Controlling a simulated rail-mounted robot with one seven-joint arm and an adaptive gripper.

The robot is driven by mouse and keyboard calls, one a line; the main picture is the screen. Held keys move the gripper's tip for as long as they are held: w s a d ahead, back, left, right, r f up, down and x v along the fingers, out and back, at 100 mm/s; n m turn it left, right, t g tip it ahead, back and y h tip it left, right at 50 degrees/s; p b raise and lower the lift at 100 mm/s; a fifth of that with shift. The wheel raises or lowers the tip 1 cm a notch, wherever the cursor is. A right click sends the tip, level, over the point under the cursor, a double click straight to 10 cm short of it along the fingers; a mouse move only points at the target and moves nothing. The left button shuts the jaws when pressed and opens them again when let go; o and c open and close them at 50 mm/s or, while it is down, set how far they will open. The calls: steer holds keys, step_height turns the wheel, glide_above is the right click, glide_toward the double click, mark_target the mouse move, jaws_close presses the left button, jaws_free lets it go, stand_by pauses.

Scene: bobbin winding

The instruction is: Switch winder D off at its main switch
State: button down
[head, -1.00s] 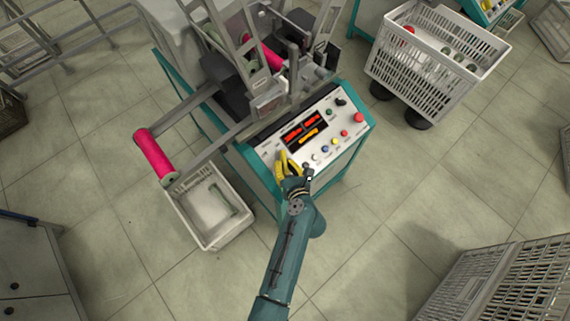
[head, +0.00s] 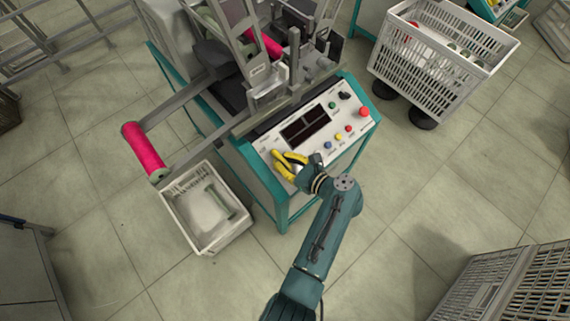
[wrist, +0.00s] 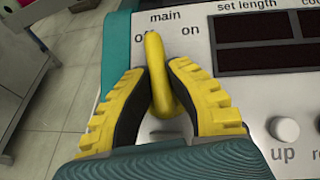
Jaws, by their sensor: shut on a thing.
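The main switch of the winder has a yellow handle (wrist: 155,60). In the wrist view its tip points up and slightly left, covering part of the printed word "off"; "on" is to its right. My gripper (wrist: 158,82) has its yellow, dark-padded fingers closed on either side of the handle. In the head view my gripper (head: 287,163) is at the left end of the winder's control panel (head: 348,122). The panel's display (head: 305,125) is dark. No letter naming the winder is readable.
Other buttons sit right of the switch, including a white "up" button (wrist: 285,129) and a red one (head: 364,112). A pink bobbin (head: 143,146) sticks out at the left above a pale crate (head: 207,243).

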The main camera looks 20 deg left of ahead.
steer(key=shift+s+f+n+g+b, duration=0.1)
steer(key=shift+f+n+g+b, duration=0.05)
steer(key=shift+n+g+b, duration=1)
steer(key=shift+f+n+g+b, duration=0.1)
steer(key=shift+n+g+b, duration=0.85)
steer(key=shift+n, duration=0.4)
steer(key=c, duration=1)
jaws_free()
steer(key=shift+a+r, duration=0.1)
steer(key=shift+r, duration=0.1)
steer(key=shift+d+r, duration=0.1)
steer(key=shift+d, duration=0.2)
steer(key=v, duration=1.1)
steer(key=shift+d, duration=0.3)
